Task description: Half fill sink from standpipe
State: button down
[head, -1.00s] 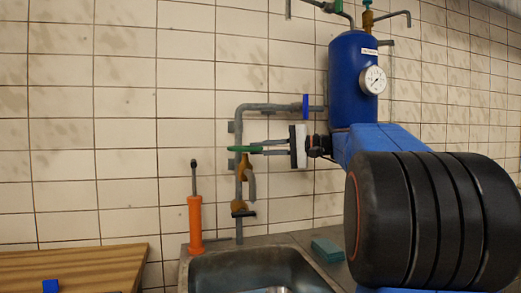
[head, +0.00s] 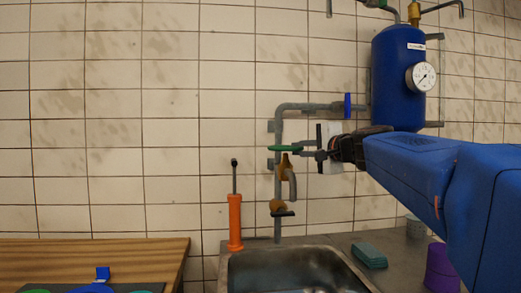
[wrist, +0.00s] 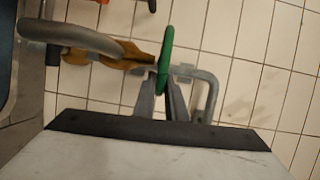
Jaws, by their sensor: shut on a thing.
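The grey standpipe (head: 278,185) runs up the tiled wall behind the sink. Its brass tap (head: 284,168) has a green handwheel (head: 285,149) on top and a grey spout (head: 292,186) pointing down. My gripper (head: 303,153) reaches in from the right and is shut on the green handwheel. In the wrist view, the fingertips (wrist: 162,90) close on the edge of the green wheel (wrist: 166,55), with the spout (wrist: 70,35) to the left. The steel sink (head: 240,268) is below, partly cut off by the frame. I see no water stream from the spout; the water level cannot be told.
A lower valve with a black handle (head: 284,214) and a blue-handled valve (head: 348,106) are on the pipework. A blue tank (head: 398,75) with a gauge is right. An orange pump (head: 235,222), teal sponge (head: 369,256) and purple container (head: 441,268) stand around the sink. A wooden table (head: 100,250) is left.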

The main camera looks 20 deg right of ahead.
jog(key=shift+s+a+f+m+h, duration=0.1)
jog(key=shift+a+f+m+h, duration=0.2)
jog(key=shift+m+h, duration=0.4)
jog(key=shift+s+a+f+m+h, duration=0.1)
jog(key=shift+a+f+m+h, duration=0.25)
jog(key=shift+h, duration=0.55)
jog(key=shift+d+r+g, duration=0.1)
jog(key=shift+g, duration=0.2)
jog(key=shift+m+h, duration=0.25)
jog(key=shift+h, duration=0.05)
jog(key=shift+s+r+h, duration=0.1)
jog(key=shift+r+h, duration=0.2)
jog(key=c, duration=1.8)
grip_release()
jog(key=shift+r, duration=0.15)
jog(key=shift+s+r, duration=0.1)
jog(key=shift+s, duration=0.35)
jog(key=v, duration=1.6)
jog(key=shift+s+f, duration=0.25)
jog(key=shift+f, duration=0.1)
